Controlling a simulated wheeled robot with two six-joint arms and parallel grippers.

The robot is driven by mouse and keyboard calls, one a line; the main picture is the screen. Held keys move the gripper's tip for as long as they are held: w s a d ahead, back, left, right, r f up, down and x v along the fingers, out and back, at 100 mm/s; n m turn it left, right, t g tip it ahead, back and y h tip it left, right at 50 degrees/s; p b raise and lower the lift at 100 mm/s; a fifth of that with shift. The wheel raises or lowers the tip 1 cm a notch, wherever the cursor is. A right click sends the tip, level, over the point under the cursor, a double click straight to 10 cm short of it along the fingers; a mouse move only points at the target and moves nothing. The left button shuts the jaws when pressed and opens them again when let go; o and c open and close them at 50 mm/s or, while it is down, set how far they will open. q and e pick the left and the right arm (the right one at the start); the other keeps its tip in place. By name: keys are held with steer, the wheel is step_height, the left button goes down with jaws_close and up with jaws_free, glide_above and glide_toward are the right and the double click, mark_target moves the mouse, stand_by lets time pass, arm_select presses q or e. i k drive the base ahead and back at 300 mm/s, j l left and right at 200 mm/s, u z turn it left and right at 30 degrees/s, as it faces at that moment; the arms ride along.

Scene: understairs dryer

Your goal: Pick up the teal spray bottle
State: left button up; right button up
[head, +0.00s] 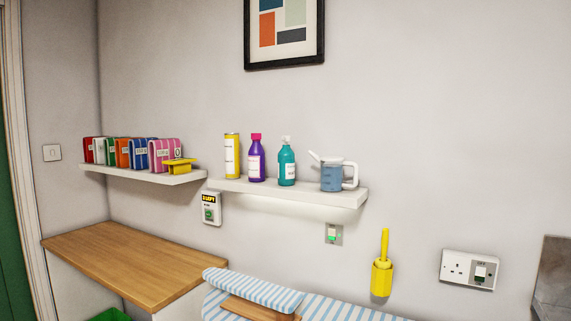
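The teal spray bottle (287,167) stands upright on the right-hand white wall shelf (300,199). It has a white top and a pale label. A purple bottle with a pink cap (256,160) stands to its left, and a blue and white watering can (332,176) stands to its right, apart from it. Neither of my grippers shows in the head view.
A yellow can (232,157) stands at the shelf's left end. Another shelf (150,175) holds several coloured books or packets. Below are a wooden counter (125,262) and striped cloth (262,290). A yellow holder (382,278) hangs on the wall.

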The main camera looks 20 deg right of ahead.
mark_target(287, 155)
steer(key=z, duration=0.95)
